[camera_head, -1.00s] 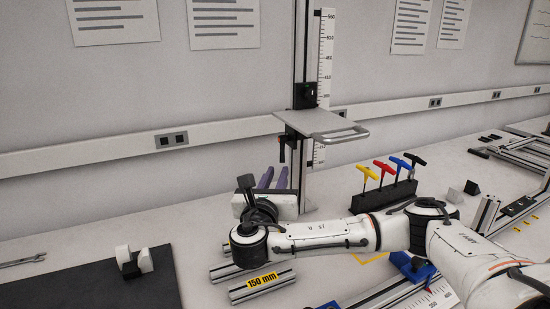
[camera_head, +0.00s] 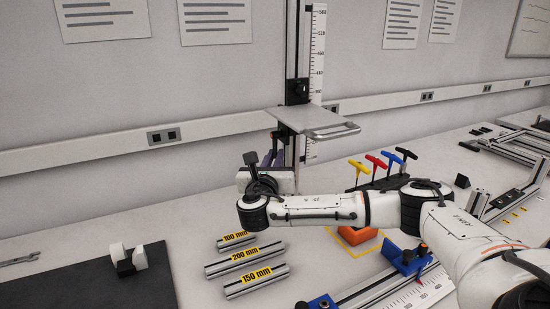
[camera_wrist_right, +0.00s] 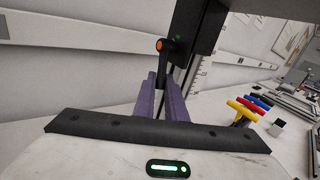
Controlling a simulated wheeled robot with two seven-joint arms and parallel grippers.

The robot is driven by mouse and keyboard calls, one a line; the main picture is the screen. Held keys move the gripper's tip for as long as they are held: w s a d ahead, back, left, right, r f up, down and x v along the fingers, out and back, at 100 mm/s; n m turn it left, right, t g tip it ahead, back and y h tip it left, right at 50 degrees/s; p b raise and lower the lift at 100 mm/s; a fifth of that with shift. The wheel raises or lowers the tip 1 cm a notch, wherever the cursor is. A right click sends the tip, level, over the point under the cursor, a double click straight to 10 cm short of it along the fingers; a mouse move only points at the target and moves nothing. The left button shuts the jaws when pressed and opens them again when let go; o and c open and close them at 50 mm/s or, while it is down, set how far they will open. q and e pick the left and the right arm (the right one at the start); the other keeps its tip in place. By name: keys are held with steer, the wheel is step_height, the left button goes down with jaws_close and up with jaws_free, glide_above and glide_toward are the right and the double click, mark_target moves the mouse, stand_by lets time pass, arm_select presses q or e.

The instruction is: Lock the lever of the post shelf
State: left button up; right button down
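The post shelf is a grey plate (camera_head: 292,118) with a loop handle at its front, mounted on an upright metal post (camera_head: 292,45). Its lever (camera_wrist_right: 161,62), black with an orange hub at the top, hangs down beside the post in the right wrist view. My right gripper (camera_head: 273,157) is just under the shelf, its purple fingers pointing up. In the wrist view the fingers (camera_wrist_right: 162,82) stand slightly apart, with the lever's lower end between them. Contact with the lever cannot be made out. My left gripper is not in view.
A ruler (camera_head: 317,55) runs along the post. Yellow, red, blue and black T-handle keys (camera_head: 378,165) stand right of it. Labelled metal bars (camera_head: 245,262) lie in front. A dark mat (camera_head: 95,285) lies at the left. The wall is close behind.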

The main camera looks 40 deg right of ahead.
steer(key=shift+f, duration=0.1)
steer(key=shift+w+f+b, duration=0.1)
steer(key=shift+f+b, duration=0.15)
steer(key=shift+b, duration=0.4)
steer(key=m+h+b, duration=0.1)
steer(key=b, duration=0.2)
steer(key=w+m+t+h+b, duration=0.1)
steer(key=m+h+b, duration=0.1)
steer(key=b, duration=0.1)
steer(key=w+m+h+b, duration=0.1)
steer(key=b, duration=0.3)
steer(key=shift+w+d+f+m+t+h, duration=0.1)
steer(key=shift+w+d+m+t+h, duration=0.2)
steer(key=shift+d+h, duration=0.1)
steer(key=c, duration=2.1)
jaws_free()
